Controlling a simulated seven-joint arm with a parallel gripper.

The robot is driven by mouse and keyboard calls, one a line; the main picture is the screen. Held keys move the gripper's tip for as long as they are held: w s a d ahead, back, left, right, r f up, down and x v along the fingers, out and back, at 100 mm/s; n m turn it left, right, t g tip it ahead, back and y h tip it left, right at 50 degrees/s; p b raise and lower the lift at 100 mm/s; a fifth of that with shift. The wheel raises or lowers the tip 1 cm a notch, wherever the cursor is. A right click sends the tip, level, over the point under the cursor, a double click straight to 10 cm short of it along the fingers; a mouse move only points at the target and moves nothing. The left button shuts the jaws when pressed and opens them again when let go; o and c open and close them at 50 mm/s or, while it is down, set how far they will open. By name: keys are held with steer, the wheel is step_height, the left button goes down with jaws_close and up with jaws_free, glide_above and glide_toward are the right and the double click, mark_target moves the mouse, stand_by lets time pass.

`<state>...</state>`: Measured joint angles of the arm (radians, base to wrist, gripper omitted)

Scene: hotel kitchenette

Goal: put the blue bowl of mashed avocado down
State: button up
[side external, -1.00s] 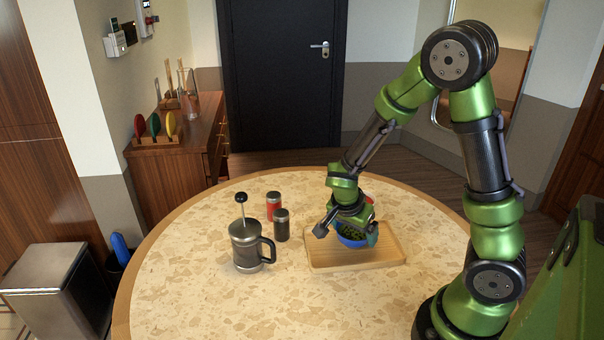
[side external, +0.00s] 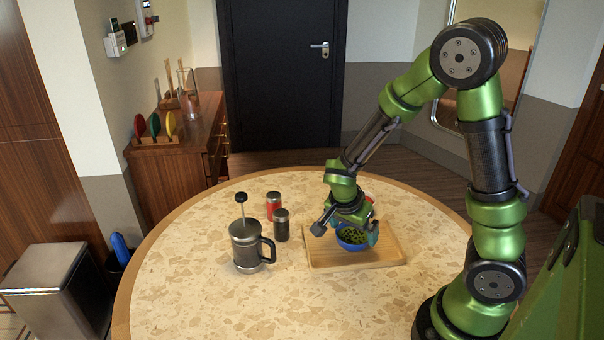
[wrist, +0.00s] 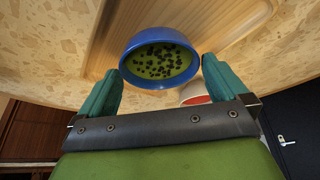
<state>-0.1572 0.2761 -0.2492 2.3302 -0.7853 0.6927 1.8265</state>
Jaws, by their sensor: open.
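The blue bowl (side external: 352,246) holds green mashed avocado (side external: 351,236) with dark bits. My wrist hides part of the bowl's far side in the side view.
A dark French press (side external: 246,248) stands left of the tray, with a dark shaker (side external: 281,226) and a red shaker (side external: 273,206) behind it. A partly hidden red-and-white item (wrist: 194,97) is close to the bowl. The tray's right side and the table's front are clear.

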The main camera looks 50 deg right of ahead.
steer(key=s+a+r+n+t+y, duration=0.2)
steer(key=a+r+n, duration=0.4)
steer(key=r, duration=0.4)
steer(key=s+a+r+n+t+y, duration=0.3)
steer(key=a+r+n, duration=0.4)
steer(key=r, duration=0.3)
steer(key=shift+s+r+n+t+y, duration=0.15)
steer(key=shift+s+n+t+y, duration=0.25)
steer(key=shift+t+y, duration=0.55)
